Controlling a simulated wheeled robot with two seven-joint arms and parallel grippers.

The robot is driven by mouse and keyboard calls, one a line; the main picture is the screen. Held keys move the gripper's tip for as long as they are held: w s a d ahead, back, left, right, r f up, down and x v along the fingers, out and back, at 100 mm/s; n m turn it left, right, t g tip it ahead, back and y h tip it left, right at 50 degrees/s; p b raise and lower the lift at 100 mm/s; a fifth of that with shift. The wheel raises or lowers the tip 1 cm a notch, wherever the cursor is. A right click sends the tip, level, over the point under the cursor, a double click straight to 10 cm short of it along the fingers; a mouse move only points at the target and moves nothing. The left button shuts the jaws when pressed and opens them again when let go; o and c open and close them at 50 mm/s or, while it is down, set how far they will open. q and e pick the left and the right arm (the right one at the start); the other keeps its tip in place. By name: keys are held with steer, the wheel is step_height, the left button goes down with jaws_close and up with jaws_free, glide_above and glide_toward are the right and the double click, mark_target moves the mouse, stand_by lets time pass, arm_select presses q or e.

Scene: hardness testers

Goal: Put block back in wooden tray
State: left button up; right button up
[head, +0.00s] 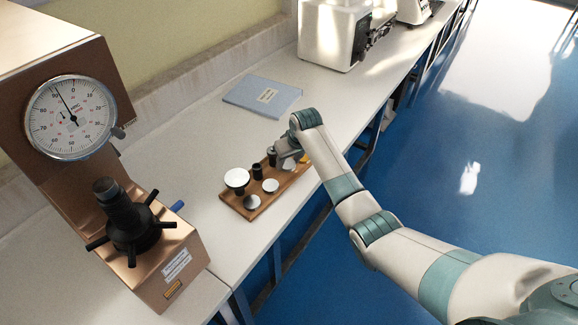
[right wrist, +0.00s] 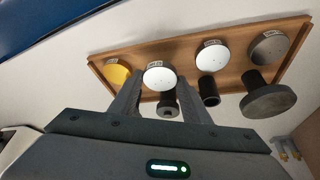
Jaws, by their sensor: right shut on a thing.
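The wooden tray (head: 228,197) lies on the white bench and holds a row of round blocks and several black pieces. My right gripper (right wrist: 160,82) is over the tray, its two fingers on either side of a silver-white round block (right wrist: 160,75). That block sits level at the tray's row, between the yellow block (right wrist: 117,76) and another silver block (right wrist: 211,57); I cannot tell whether it touches the tray floor. In the head view the gripper (head: 289,154) partly covers the tray's far end. My left gripper is not in view.
A brown hardness tester (head: 170,260) with a dial stands at the left. A blue folder (head: 262,96) lies behind the tray. A white machine (head: 333,35) stands farther back. Black cylinders (right wrist: 208,91) and a wide dark round piece (right wrist: 268,102) stand along the tray's other side.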

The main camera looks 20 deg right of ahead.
mark_target(289, 166)
steer(key=shift+f+p, duration=0.3)
steer(key=shift+f, duration=1.1)
steer(key=shift+f, duration=0.1)
steer(key=o, duration=1.4)
steer(key=b+v, duration=0.1)
steer(key=v, duration=1.1)
steer(key=shift+b, duration=0.3)
